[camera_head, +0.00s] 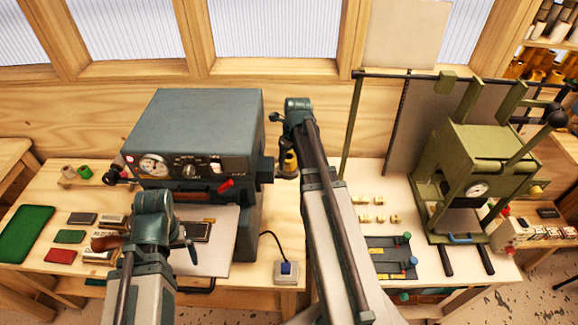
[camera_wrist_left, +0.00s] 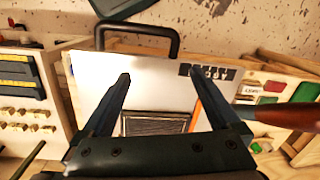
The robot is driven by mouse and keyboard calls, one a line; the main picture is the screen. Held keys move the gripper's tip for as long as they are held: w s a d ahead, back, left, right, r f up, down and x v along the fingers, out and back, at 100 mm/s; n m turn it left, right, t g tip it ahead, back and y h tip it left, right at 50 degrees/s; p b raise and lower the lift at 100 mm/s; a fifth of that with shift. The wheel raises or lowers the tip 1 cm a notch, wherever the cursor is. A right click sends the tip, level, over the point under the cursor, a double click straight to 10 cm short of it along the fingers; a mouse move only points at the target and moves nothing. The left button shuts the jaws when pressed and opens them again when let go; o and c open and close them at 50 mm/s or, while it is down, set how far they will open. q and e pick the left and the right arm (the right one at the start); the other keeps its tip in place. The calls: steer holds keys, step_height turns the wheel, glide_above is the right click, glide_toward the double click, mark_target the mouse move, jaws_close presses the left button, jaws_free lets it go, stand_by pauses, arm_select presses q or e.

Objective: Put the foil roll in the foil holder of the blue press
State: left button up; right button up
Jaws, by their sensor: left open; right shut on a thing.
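The blue press (camera_head: 200,130) is the dark blue-grey machine on the left bench, with dials and a red lever on its front. A dark holder part (camera_head: 265,170) juts from its right side. My right gripper (camera_head: 290,146) is beside that part, shut on a yellow-gold foil roll (camera_head: 289,162). The roll is partly hidden by my right arm, so I cannot tell whether it touches the holder. My left gripper (camera_head: 158,228) is open and empty in front of the press. In the left wrist view its open fingers (camera_wrist_left: 160,78) are above a white plate (camera_wrist_left: 95,72).
A green press (camera_head: 475,180) stands on the right bench. Small brass pieces (camera_head: 378,218) and a dark tray (camera_head: 390,257) lie on that bench. Stamp blocks, a red pad (camera_head: 60,256) and a green mat (camera_head: 28,233) lie at left.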

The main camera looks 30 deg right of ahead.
arm_select(q)
steer(key=shift+f, duration=0.6)
arm_select(e)
steer(key=shift+f, duration=0.55)
steer(key=shift+f, duration=0.1)
arm_select(q)
steer(key=shift+f+b, duration=0.25)
steer(key=shift+b, duration=0.1)
arm_select(e)
steer(key=shift+f, duration=0.2)
arm_select(q)
steer(key=shift+r, duration=0.1)
arm_select(e)
steer(key=o, duration=1.4)
steer(key=shift+r, duration=0.15)
steer(key=shift+o, duration=0.3)
steer(key=shift+a, duration=0.1)
arm_select(q)
steer(key=shift+r, duration=0.15)
arm_select(e)
steer(key=shift+r, duration=0.1)
